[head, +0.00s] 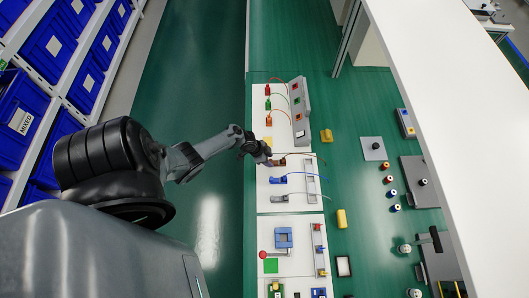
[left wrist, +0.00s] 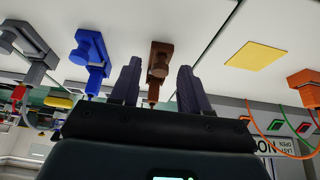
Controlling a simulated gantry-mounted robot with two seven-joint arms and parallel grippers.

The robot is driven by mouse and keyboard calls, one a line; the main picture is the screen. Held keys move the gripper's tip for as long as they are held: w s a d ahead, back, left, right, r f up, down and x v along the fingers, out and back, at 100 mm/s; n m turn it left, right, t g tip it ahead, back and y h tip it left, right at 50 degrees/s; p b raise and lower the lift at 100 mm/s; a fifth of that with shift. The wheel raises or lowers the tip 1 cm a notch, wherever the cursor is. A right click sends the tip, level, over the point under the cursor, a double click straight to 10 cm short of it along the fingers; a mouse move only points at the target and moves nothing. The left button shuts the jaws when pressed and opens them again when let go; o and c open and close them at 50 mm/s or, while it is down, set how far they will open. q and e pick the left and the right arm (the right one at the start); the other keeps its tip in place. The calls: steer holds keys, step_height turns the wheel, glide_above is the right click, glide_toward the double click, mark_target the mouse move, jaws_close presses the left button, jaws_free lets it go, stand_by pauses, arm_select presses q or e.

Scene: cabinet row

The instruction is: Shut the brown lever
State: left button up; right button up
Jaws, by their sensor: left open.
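The brown lever (head: 278,162) is on a white panel on the green bench, mostly behind my left gripper in the head view. In the left wrist view the brown lever (left wrist: 159,58) shows in the gap between my fingers. My left gripper (head: 267,161) is open and very close to it. Its two dark fingers (left wrist: 160,66) stand one on each side of the lever in the picture. I cannot tell whether they touch it. My right gripper is not in view.
A blue lever (head: 279,179) and a grey lever (head: 279,199) stand in the same row, beside the brown one. A yellow square (left wrist: 256,54) and an orange plug (left wrist: 303,83) with cables lie on the other side. A grey bar (head: 309,180) runs along the panel.

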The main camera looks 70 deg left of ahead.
arm_select(q)
steer(key=p+v, duration=0.3)
steer(key=v, duration=0.7)
steer(key=shift+s+r, duration=0.2)
steer(key=shift+r, duration=0.05)
steer(key=shift+a, duration=0.1)
